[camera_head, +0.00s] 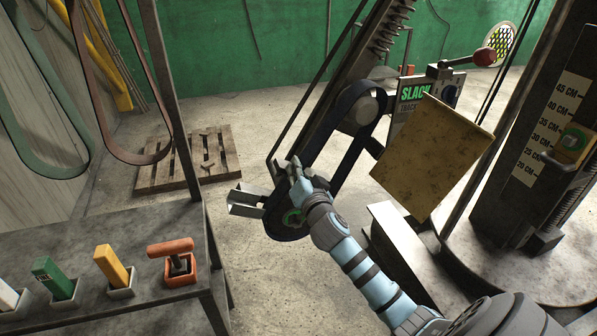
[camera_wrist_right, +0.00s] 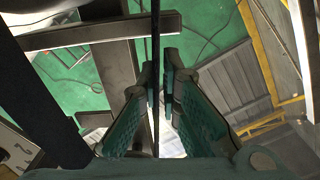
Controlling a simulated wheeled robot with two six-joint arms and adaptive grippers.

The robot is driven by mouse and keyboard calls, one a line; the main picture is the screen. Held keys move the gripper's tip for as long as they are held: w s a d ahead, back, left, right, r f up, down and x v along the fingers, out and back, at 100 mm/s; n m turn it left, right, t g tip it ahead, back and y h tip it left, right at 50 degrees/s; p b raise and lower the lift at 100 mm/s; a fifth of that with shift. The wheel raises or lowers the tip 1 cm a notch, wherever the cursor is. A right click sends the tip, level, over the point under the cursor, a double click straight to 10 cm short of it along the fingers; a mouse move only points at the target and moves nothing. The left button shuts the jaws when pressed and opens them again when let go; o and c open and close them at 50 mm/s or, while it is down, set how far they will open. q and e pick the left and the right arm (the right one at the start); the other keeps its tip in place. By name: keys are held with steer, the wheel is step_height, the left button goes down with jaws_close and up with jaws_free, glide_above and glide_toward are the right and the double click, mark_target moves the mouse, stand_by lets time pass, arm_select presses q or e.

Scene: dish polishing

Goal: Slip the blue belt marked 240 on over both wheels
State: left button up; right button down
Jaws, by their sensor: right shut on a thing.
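A dark blue belt (camera_head: 351,157) loops around the upper wheel (camera_head: 366,107) of the grinder and runs down to the lower wheel (camera_head: 290,219). My right gripper (camera_head: 298,183) is at the lower wheel, shut on the belt, with its arm coming from the lower right. In the right wrist view the fingers (camera_wrist_right: 160,92) pinch a thin dark strip seen edge-on. The gripper and wrist partly hide the lower wheel, so I cannot tell whether the belt sits on it. The 240 mark cannot be read. My left gripper is out of view.
A panel reads SLACK (camera_head: 414,92), with a red-knobbed lever (camera_head: 484,57) above. A tan board (camera_head: 432,155) stands close right of the belt. A metal bracket (camera_head: 245,203) juts out left of the lower wheel. Green (camera_head: 57,174) and brown (camera_head: 138,158) belts hang left, above a bench (camera_head: 130,232).

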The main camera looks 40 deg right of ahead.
steer(key=shift+w+d, duration=0.1)
steer(key=shift+w, duration=0.2)
steer(key=c, duration=1.7)
jaws_free()
steer(key=v, duration=1.2)
steer(key=shift+r, duration=0.1)
